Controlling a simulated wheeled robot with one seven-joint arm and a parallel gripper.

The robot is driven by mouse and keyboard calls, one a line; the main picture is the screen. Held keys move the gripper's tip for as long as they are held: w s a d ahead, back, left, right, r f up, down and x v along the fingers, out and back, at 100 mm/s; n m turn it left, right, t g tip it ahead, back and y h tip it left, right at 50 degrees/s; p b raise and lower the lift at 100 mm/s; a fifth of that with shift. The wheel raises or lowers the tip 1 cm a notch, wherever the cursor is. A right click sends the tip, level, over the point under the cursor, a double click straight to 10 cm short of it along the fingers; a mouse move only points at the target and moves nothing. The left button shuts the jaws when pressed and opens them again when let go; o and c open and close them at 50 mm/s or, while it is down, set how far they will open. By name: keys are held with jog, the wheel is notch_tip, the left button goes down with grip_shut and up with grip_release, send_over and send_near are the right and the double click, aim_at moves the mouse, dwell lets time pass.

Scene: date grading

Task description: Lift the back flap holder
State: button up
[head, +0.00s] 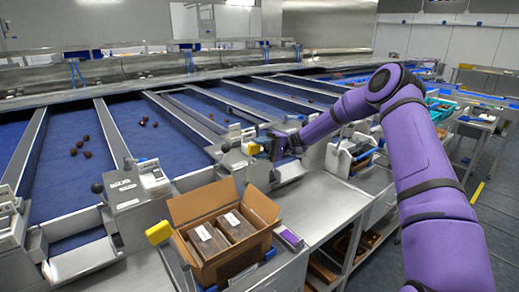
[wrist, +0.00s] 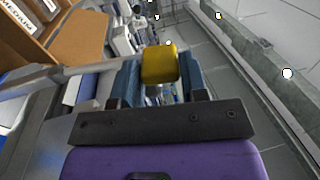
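The back flap holder has a yellow block (head: 250,148) at the end of a metal arm, behind the open carton. In the wrist view the yellow block (wrist: 160,63) sits between the blue fingers of my gripper (wrist: 160,80), with both fingers against its sides. In the head view my gripper (head: 268,146) reaches it from the right. The cardboard carton (head: 225,262) stands on the bench with packs inside and its back and right flaps standing up. A second yellow block (head: 158,232) is at the carton's left.
Steel-edged blue lanes (head: 72,180) with a few dates lie behind and left. A grey scale-like unit (head: 150,177) stands left of the carton. The steel bench top (head: 325,205) right of the carton is largely clear. Another packing station (head: 355,150) lies beyond my gripper.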

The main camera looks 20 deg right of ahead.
jog(key=o, duration=0.4)
jog(key=shift+c, duration=0.2)
jog(key=shift+d, duration=0.15)
jog(key=v, duration=1)
jog(key=shift+d+f, duration=0.15)
jog(key=shift+d, duration=0.15)
jog(key=shift+w, duration=0.15)
